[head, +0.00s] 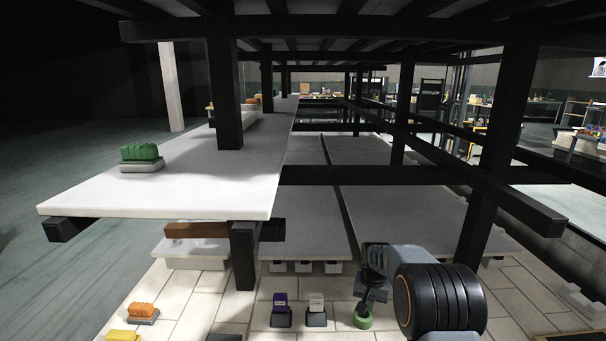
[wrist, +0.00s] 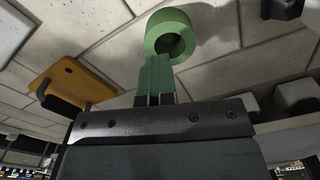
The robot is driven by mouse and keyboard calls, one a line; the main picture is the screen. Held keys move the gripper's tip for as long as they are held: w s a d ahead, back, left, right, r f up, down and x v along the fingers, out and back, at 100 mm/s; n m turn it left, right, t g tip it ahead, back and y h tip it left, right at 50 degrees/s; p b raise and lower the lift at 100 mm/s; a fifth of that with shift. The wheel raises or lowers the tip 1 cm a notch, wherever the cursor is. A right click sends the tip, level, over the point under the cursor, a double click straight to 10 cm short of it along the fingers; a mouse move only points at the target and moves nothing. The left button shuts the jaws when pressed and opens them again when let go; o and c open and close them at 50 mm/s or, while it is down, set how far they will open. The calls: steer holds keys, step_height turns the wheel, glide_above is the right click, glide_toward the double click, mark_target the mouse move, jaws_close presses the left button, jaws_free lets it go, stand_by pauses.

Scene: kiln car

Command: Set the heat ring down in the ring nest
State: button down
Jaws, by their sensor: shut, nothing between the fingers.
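The heat ring appears to be the short green ring with a round hole, on the pale tiled surface in the wrist view (wrist: 168,33); it also shows low in the head view (head: 362,322). My gripper (wrist: 155,62) is shut and empty, its fingertips right at the near side of the ring. In the head view my gripper (head: 364,306) is just above the ring. I cannot tell whether the tips touch it. I cannot make out the ring nest for certain in either view.
A pale shelf (head: 190,185) on dark posts holds a green block (head: 140,152). Purple (head: 280,305) and white (head: 316,305) blocks stand in dark holders left of my gripper. An orange plate with a small hole (wrist: 72,80) is left in the wrist view. A dark post (head: 495,150) rises at right.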

steer(key=c, duration=1.4)
jaws_free()
step_height(320, 180, up, 13)
steer(key=p, duration=0.3)
steer(key=s+a+r+n+t+p, duration=0.1)
steer(key=s+r+p, duration=0.5)
steer(key=s, duration=0.3)
steer(key=s+a+r+n+t+p, duration=0.1)
steer(key=s+r+p, duration=0.5)
steer(key=s+r, duration=0.3)
steer(key=s+a+r+n+t+p, duration=0.1)
steer(key=s+r+n+p, duration=0.1)
steer(key=s+r+p, duration=0.4)
steer(key=shift+s+a+r+t, duration=0.1)
steer(key=shift+s+r, duration=0.15)
steer(key=shift+s, duration=0.25)
steer(key=shift+s+d+r+t, duration=0.1)
steer(key=shift+s+r, duration=0.2)
steer(key=shift+s, duration=0.15)
steer(key=shift+s+a+r+t, duration=0.1)
steer(key=shift+s+r, duration=0.15)
steer(key=shift+s, duration=0.25)
